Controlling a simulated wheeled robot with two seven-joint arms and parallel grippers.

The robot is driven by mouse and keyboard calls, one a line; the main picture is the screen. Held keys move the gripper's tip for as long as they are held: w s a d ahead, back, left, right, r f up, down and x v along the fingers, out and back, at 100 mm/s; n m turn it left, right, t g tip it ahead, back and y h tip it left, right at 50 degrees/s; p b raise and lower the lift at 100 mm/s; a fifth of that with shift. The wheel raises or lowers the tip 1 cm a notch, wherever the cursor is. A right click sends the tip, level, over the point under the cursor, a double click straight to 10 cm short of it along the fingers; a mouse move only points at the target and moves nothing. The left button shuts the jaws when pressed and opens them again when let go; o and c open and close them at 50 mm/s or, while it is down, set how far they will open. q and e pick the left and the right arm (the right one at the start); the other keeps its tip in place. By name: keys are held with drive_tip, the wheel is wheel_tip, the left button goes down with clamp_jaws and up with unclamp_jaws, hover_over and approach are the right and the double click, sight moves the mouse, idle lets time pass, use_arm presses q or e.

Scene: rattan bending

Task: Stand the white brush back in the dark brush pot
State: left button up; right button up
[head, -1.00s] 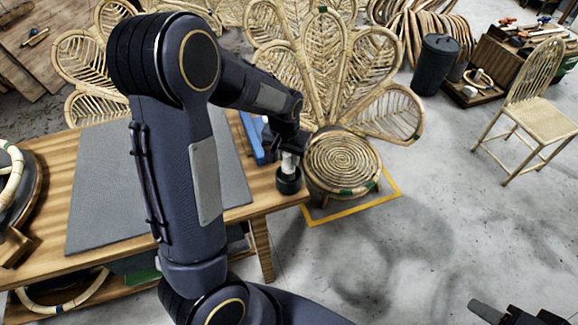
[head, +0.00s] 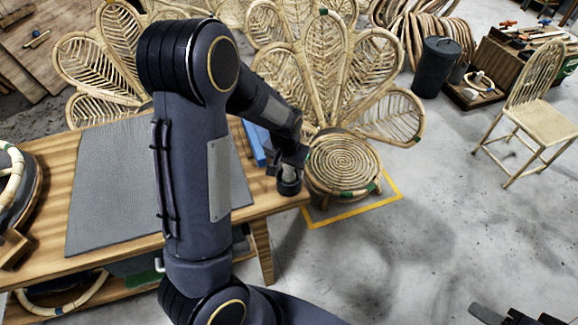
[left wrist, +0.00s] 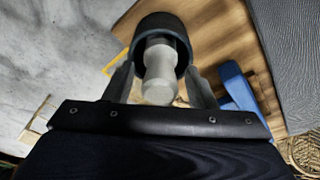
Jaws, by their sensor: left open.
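The white brush (left wrist: 161,75) stands with its lower end inside the dark brush pot (left wrist: 143,24) in the left wrist view. In the head view the brush (head: 289,172) shows as a pale bit above the dark pot (head: 289,188), at the right end of the workbench. My left gripper (left wrist: 161,84) is open, with one finger on each side of the brush and a gap to each. In the head view my left gripper (head: 291,160) is just above the pot. Part of my right gripper (head: 510,315) shows at the bottom right edge; its jaws are unclear.
A blue object (left wrist: 236,88) lies on the bench close to the pot. A grey mat (head: 115,185) covers the bench's middle. A round rattan seat (head: 343,163) with a petal back stands just beyond the bench's right end.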

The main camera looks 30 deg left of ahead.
sight(286, 181)
use_arm(q)
drive_tip(key=shift+r, duration=0.1)
wheel_tip(286, 181, up, 12)
drive_tip(key=s, duration=0.2)
drive_tip(key=s+d+r+t+h, duration=0.2)
drive_tip(key=s+d, duration=0.1)
drive_tip(key=s, duration=0.7)
drive_tip(key=s+d+r+t+h, duration=0.1)
drive_tip(key=s+d+r+h, duration=0.1)
drive_tip(key=s, duration=0.8)
drive_tip(key=shift+d+r+n+t+p, duration=0.45)
drive_tip(key=shift+d+r, duration=0.4)
drive_tip(key=shift+d, duration=0.3)
drive_tip(key=shift+s, duration=0.1)
